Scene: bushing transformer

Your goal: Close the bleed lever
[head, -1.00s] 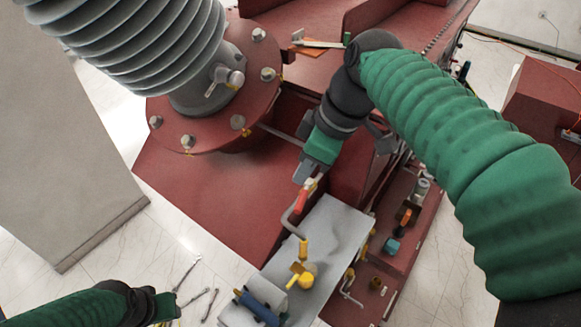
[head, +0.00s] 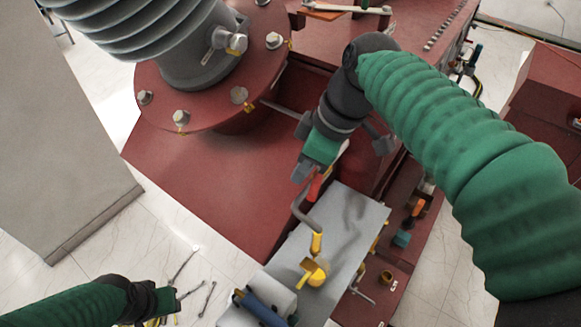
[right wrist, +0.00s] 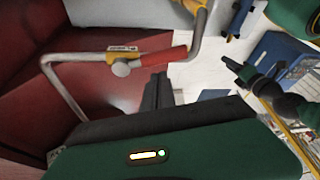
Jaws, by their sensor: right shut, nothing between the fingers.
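The bleed lever appears to be the bent grey rod with a red grip (head: 316,187). It rises from a yellow fitting (head: 316,244) above a grey plate. In the right wrist view the red grip (right wrist: 164,58) lies roughly level, with a round grey knob at its left end. My right gripper (head: 301,178) is shut and empty, right beside the red grip. Its dark fingertips (right wrist: 158,82) show just below the grip in the wrist view; I cannot tell if they touch it. My left gripper (head: 168,300) is low at the left, away from the lever; its finger state is unclear.
A yellow valve (head: 314,272) and a blue cylinder (head: 258,308) sit on the grey plate (head: 345,225). The red flange (head: 215,120) of the ribbed bushing stands behind to the left. Loose tools (head: 208,297) lie on the pale floor. A grey pillar (head: 70,140) stands at left.

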